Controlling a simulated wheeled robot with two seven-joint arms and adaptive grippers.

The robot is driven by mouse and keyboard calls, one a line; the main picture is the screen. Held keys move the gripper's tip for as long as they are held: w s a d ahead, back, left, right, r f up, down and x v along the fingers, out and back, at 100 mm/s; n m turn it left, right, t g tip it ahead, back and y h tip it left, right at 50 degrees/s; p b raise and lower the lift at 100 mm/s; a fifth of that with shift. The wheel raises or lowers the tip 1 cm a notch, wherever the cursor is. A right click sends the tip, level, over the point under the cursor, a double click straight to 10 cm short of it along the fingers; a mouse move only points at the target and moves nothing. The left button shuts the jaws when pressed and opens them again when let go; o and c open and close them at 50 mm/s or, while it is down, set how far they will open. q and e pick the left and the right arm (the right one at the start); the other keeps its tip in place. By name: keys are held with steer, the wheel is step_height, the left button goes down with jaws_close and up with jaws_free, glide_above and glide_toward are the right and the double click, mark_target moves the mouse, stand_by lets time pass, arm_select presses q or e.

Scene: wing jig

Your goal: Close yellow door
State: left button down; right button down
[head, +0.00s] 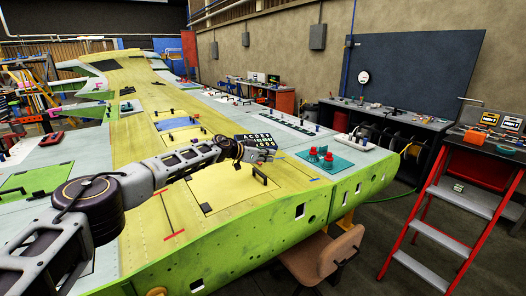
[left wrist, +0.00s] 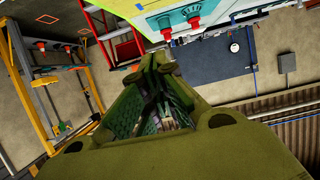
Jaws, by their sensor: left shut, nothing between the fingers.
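A yellow door panel (head: 225,192) with a black handle (head: 259,175) lies on the near part of the green-yellow wing (head: 300,228). It looks about flat, but I cannot tell whether it sits fully flush. My left arm crosses over its far left part. My left gripper (head: 262,150) is above the wing, just beyond the panel's far edge and apart from the handle. In the left wrist view, its fingers (left wrist: 157,66) are together with nothing between them. The yellow door is not clearly seen there. My right gripper is in neither view.
A teal plate (head: 325,160) with red knobs (head: 318,153) lies right of my left gripper. A black lettered board (head: 256,141) lies close behind the gripper. Another yellow panel (head: 185,137) lies farther back. A red stepladder (head: 450,215) and brown stool (head: 320,255) stand beside the wing.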

arm_select(q)
steer(key=shift+s+a+r, duration=0.4)
steer(key=shift+a+r, duration=0.15)
steer(key=shift+r, duration=0.25)
steer(key=shift+s+a+r, duration=0.35)
steer(key=shift+a+r, duration=0.2)
steer(key=shift+r, duration=0.25)
